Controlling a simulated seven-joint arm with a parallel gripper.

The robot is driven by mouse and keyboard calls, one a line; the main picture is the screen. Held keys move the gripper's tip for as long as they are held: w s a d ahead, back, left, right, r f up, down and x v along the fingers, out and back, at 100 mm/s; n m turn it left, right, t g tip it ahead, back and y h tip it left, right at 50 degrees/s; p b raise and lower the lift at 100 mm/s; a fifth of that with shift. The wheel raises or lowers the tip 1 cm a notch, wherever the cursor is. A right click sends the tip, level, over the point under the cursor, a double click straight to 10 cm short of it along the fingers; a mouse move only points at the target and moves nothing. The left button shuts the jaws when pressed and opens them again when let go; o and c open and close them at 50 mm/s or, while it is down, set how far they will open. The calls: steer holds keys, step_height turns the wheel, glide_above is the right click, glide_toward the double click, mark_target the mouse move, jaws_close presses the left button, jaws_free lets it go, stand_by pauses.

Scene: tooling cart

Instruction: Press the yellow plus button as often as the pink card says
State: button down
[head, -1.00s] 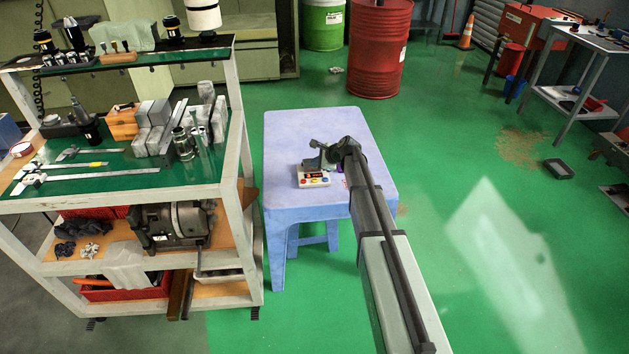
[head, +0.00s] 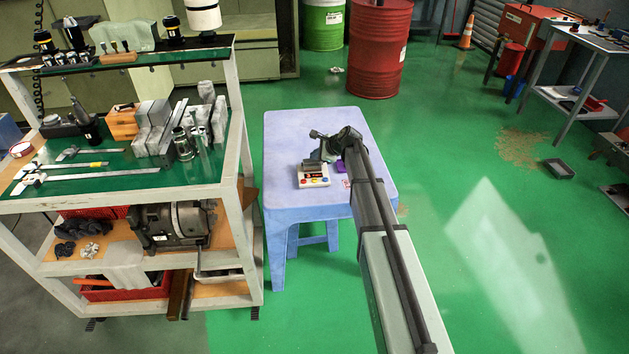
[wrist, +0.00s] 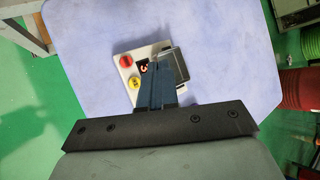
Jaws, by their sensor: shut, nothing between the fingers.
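The button box (head: 313,183) is a small pale box with coloured buttons and a dark display, lying on the blue table. In the wrist view, the yellow button (wrist: 134,82) and a red button (wrist: 126,61) show left of my fingers. The symbol on the yellow button is too small to read surely. A small pinkish card (head: 346,183) lies right of the box, partly beside my arm; its writing is unreadable. My gripper (head: 318,158) is shut and empty, above the back of the box. In the wrist view its fingers (wrist: 160,70) hide part of the box.
The pale blue table (head: 290,130) has free room around the box. A purple object (head: 341,168) lies near the card, close to my arm. The tooling cart (head: 235,130) stands to the left, and a red drum (head: 380,50) is behind the table.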

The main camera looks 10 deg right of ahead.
mark_target(316, 181)
steer(key=shift+f, duration=0.1)
steer(key=shift+f, duration=4.3)
steer(key=shift+f, duration=0.25)
steer(key=shift+f, duration=0.2)
steer(key=shift+f, duration=0.4)
steer(key=shift+r, duration=0.85)
steer(key=shift+r, duration=2.5)
